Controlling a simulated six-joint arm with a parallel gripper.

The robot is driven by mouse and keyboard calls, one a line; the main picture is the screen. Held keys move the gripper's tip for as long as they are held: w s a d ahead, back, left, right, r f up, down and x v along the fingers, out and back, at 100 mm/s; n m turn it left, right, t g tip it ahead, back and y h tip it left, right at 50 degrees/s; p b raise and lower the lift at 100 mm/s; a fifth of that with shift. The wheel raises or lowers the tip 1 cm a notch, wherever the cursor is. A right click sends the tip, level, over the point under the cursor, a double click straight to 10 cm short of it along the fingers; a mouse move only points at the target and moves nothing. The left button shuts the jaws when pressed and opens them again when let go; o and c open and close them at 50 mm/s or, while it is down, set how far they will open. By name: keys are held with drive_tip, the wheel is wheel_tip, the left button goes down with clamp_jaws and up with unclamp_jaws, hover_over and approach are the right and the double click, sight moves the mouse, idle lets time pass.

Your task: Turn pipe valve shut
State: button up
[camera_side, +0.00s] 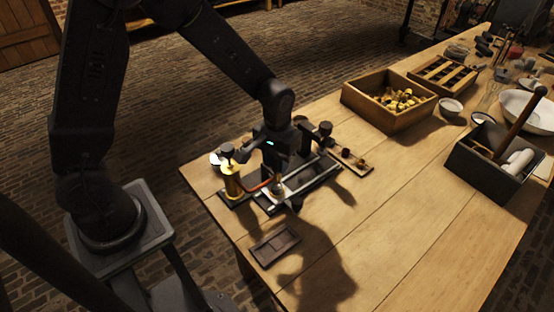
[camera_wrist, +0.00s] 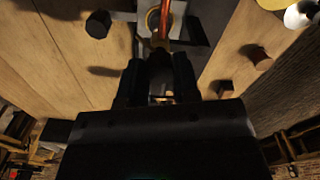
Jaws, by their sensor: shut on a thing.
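The pipe rig stands near the table's left corner in the side view, with a brass cylinder (camera_side: 232,181) at its left end. A reddish copper pipe (camera_side: 258,186) runs from it toward my gripper (camera_side: 276,182). In the wrist view the copper pipe (camera_wrist: 166,18) comes down from the top edge toward my gripper (camera_wrist: 158,75), which points at the rig. My fingers are shut on a small part at the pipe, apparently the valve. The fingers hide most of it, so its handle angle cannot be told.
A dark base tray (camera_side: 322,181) lies under the rig. A small dark tray (camera_side: 274,244) lies in front. A wooden box (camera_side: 372,113) of brass pieces and a dark tool box (camera_side: 485,182) stand to the right. The front right tabletop (camera_side: 400,230) is clear.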

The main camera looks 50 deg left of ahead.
drive_tip(key=n, duration=0.3)
drive_tip(key=shift+n, duration=2.3)
drive_tip(key=o, duration=0.9)
drive_tip(key=shift+o, duration=0.2)
wheel_tip(320, 180, up, 14)
drive_tip(key=s+a+r+m+t, duration=0.1)
drive_tip(key=s+r+m+t, duration=0.1)
drive_tip(key=s+m, duration=0.3)
drive_tip(key=s+a+r+m+t, duration=0.1)
drive_tip(key=s+r+m+t, duration=0.2)
drive_tip(key=s+m, duration=0.3)
drive_tip(key=s+r, duration=0.1)
drive_tip(key=s, duration=0.4)
drive_tip(key=shift+t, duration=0.3)
